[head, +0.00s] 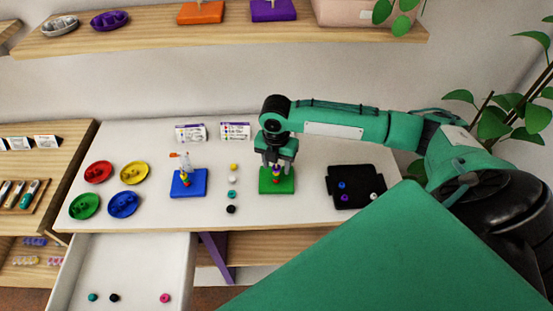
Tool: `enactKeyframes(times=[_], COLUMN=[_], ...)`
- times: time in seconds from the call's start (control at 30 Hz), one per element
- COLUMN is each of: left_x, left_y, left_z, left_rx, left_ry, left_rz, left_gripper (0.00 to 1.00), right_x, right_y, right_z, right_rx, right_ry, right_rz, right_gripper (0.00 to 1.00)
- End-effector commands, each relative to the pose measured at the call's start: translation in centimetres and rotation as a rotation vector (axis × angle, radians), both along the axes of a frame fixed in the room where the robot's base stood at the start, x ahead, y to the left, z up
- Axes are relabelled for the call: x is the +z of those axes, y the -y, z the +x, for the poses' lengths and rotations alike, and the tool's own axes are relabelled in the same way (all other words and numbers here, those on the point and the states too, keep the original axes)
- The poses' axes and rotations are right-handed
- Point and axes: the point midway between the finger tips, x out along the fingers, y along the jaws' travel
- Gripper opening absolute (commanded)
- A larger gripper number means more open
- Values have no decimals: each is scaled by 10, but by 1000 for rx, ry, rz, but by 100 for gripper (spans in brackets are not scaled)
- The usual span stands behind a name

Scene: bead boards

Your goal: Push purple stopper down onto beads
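The green board (288,187) stands near the middle of the white table, with a short stack of small beads (276,180) on it, yellow and red among them. A small purple piece, apparently the purple stopper (277,169), shows just above the beads, close under my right gripper (277,163). My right gripper points down over the board, with its fingers on either side of the stack's top. Whether the fingers touch the stopper, and any gap between stopper and beads, is too small to tell. My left gripper is out of view.
A blue board (200,184) with a bead stack and an orange-topped piece stands to the left. Loose beads (232,195) lie in a column between the boards. Coloured dishes (84,207) stand left. An open drawer (130,270) is below.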

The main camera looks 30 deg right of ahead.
Motion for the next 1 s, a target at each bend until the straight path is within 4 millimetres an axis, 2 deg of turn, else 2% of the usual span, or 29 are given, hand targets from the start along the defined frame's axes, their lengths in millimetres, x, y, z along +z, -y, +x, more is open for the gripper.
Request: enactKeyframes(times=[0.17, 0.27, 0.7, 0.8, 1.0], left_x=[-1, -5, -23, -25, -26], left_y=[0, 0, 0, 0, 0], left_z=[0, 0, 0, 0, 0], left_rx=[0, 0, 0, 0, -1], left_ry=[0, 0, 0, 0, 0], left_rz=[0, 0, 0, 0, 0], left_gripper=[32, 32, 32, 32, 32], right_x=[4, 14, 109, 123, 137], right_y=[0, 0, 0, -1, -1], right_z=[0, 1, 1, 2, 1], right_rx=[0, -1, 1, 0, 0], right_ry=[1, 4, 5, 3, 1], right_rz=[0, -1, 0, 0, 0], right_gripper=[48, 48, 48, 48, 48])
